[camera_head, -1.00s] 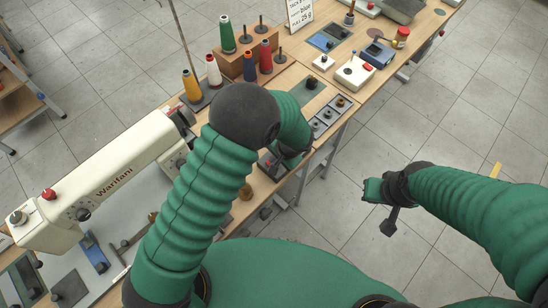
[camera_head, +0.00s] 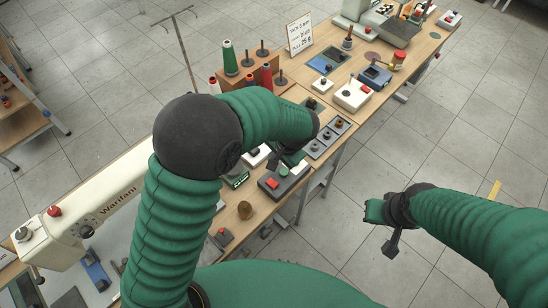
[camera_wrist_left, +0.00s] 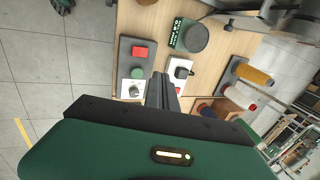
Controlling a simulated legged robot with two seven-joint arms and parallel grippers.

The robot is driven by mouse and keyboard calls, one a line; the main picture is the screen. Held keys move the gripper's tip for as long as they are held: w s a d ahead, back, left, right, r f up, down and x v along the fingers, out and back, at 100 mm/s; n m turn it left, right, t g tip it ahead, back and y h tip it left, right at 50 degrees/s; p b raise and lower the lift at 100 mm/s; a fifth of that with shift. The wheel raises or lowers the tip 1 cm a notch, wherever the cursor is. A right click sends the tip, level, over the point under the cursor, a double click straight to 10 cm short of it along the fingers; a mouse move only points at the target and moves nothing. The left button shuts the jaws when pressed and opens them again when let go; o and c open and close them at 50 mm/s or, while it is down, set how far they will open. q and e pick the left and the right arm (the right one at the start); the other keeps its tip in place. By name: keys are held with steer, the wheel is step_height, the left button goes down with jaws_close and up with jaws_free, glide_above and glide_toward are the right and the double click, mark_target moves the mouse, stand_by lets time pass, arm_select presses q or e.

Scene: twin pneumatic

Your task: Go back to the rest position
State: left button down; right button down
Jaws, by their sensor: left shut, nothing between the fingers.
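My left arm reaches in from the left and bends over the workbench (camera_head: 270,217). My left gripper (camera_head: 275,160) points down over the bench near the red and green button box (camera_head: 285,178), partly hidden by my own wrist. In the left wrist view the left gripper's dark fingers (camera_wrist_left: 163,90) are together with nothing between them, above the bench. They appear near the button box (camera_wrist_left: 138,62) and a white switch box (camera_wrist_left: 180,72). My right gripper (camera_head: 382,225) hangs over the bare floor at the right, apart from the bench. Its fingers are too small to judge.
A cream sewing machine (camera_head: 95,217) stands at the left. Thread spools, including a green one (camera_head: 229,60), stand on a wooden rack behind my left arm. A tray of small parts (camera_head: 329,138) lies right of my left gripper. Tiled floor is free at the right.

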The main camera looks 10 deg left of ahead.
arm_select(q)
steer(key=shift+d, duration=0.1)
steer(key=s+a+r+n+h, duration=0.3)
steer(key=s+a+n, duration=0.3)
steer(key=s+a, duration=0.5)
steer(key=s, duration=0.3)
steer(key=shift+s+a+n, duration=0.15)
steer(key=shift+s+n, duration=0.05)
steer(key=shift+n, duration=0.1)
steer(key=shift+d+r, duration=0.2)
steer(key=shift+d, duration=0.1)
steer(key=shift+a, duration=0.15)
